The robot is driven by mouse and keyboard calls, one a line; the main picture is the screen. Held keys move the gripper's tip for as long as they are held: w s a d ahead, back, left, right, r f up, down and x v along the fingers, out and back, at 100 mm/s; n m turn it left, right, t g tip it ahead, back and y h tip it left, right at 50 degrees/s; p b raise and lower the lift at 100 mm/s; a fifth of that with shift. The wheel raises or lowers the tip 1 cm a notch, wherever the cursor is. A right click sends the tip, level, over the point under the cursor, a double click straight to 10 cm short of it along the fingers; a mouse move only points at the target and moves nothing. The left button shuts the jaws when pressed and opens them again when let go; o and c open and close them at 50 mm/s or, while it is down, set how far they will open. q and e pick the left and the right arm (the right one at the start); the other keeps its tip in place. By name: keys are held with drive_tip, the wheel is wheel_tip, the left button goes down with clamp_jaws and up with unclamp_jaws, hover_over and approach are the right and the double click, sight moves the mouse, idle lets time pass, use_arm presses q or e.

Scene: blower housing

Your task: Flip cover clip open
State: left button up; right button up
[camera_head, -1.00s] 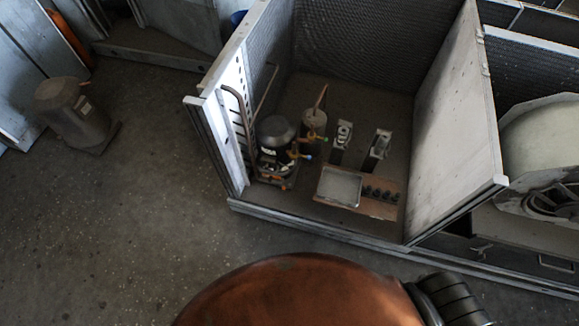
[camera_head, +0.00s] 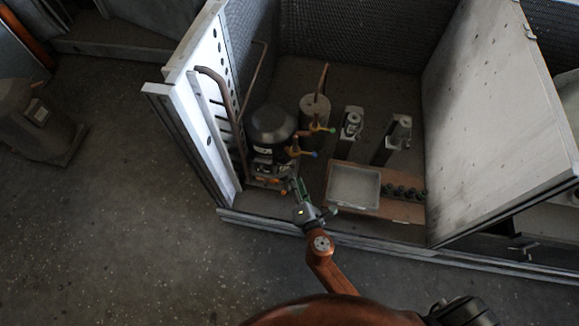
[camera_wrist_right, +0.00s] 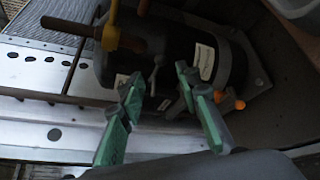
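A black compressor (camera_head: 272,130) stands in the left front of the open housing. In the right wrist view, its dark body (camera_wrist_right: 226,65) with pale labels lies just beyond my fingers. A thin light-grey piece (camera_wrist_right: 156,76) shows between the fingertips; it may be the cover clip, but it is too small and dark to tell whether it is open. My right gripper (camera_head: 295,186) is low in front of the compressor. In the right wrist view, the green fingers of this gripper (camera_wrist_right: 156,82) are spread apart with nothing held. My left gripper is not in view.
A copper pipe (camera_head: 217,78) rises left of the compressor, beside the perforated side panel (camera_head: 205,118). A grey tray (camera_head: 353,187) and a board (camera_head: 402,208) with dark knobs lie to the right. A canister (camera_head: 314,112) stands behind. The front sill (camera_head: 372,242) crosses under my arm.

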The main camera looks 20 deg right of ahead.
sight(292, 167)
drive_tip(key=b+x, duration=0.1)
drive_tip(key=x, duration=0.5)
drive_tip(key=shift+w+f, duration=0.15)
drive_tip(key=shift+w, duration=0.2)
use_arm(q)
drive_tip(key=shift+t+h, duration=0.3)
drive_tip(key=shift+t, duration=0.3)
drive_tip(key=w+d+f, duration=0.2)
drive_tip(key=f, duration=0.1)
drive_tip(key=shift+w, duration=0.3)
use_arm(e)
drive_tip(key=shift+c, duration=0.4)
clamp_jaws()
